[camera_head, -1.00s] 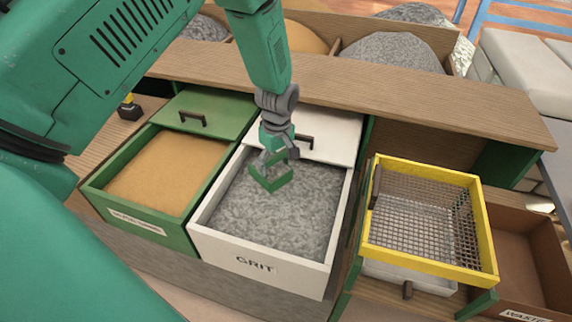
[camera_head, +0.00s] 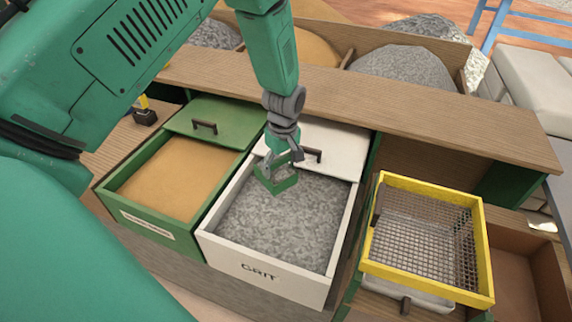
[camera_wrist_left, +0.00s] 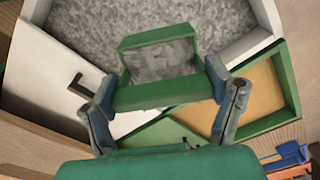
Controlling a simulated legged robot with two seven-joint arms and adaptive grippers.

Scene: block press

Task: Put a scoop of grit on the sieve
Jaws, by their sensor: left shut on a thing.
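My left gripper (camera_head: 282,158) is shut on a green scoop (camera_head: 276,184) over the back part of the open white drawer labelled GRIT. Grey grit (camera_head: 285,222) fills this drawer (camera_head: 262,275). In the left wrist view the scoop (camera_wrist_left: 165,95) sits between the two fingers, and grey grit shows inside its rim. From the head view I cannot tell how full it is. The sieve (camera_head: 425,285), a yellow frame with wire mesh, stands to the right of the drawer. Its mesh looks bare. My right gripper is not in view.
A green drawer (camera_head: 150,232) of tan sand lies left of the grit drawer. A wooden shelf (camera_head: 400,115) runs behind, with heaps of material beyond it. A whitish tray (camera_head: 385,287) sits under the sieve, and a brown waste bin (camera_head: 515,285) is at the right.

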